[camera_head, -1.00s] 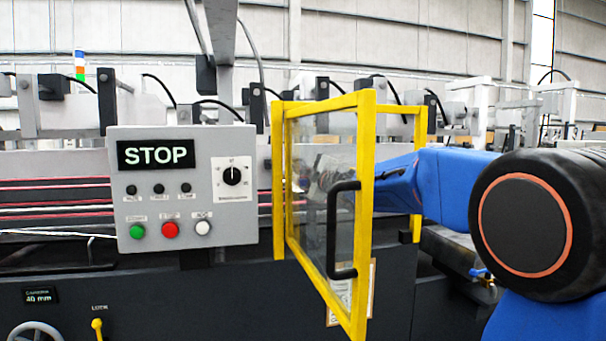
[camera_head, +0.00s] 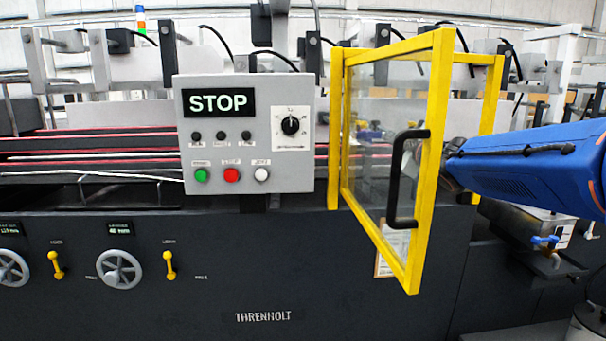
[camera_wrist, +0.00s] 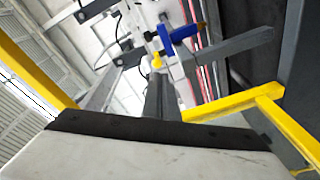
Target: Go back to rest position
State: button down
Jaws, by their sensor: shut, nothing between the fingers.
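My gripper (camera_head: 454,162) is at the end of my blue arm, just behind the right upright of the yellow-framed guard door, and is partly hidden by it. It is shut with nothing in it. The clear guard door (camera_head: 437,190) stands swung out from the machine, its black handle (camera_head: 394,190) on the near side. I cannot tell whether the gripper touches the door. The wrist view shows yellow frame bars (camera_wrist: 235,104) close on both sides.
A grey control panel (camera_head: 245,180) reading STOP, with green, red and white buttons and a dial, is left of the door. Handwheels (camera_head: 120,270) and yellow levers (camera_head: 169,265) are lower left. A blue-handled valve (camera_head: 545,240) is below my arm.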

jog(key=s+d+f+m+g+h, duration=0.35)
jog(key=s+f+m, duration=0.35)
jog(key=s+f, duration=0.25)
jog(key=s+a+f+m+g, duration=0.2)
jog(key=s+f+g, duration=0.3)
jog(key=s+f, duration=0.6)
jog(key=s+a+f+m+g, duration=0.3)
jog(key=s+f, duration=0.9)
jog(key=s, duration=0.8)
jog(key=shift+s+f+m+g+y, duration=0.2)
jog(key=shift+s+m+g+y, duration=0.2)
jog(key=shift+m+g, duration=0.5)
jog(key=shift+a, duration=0.1)
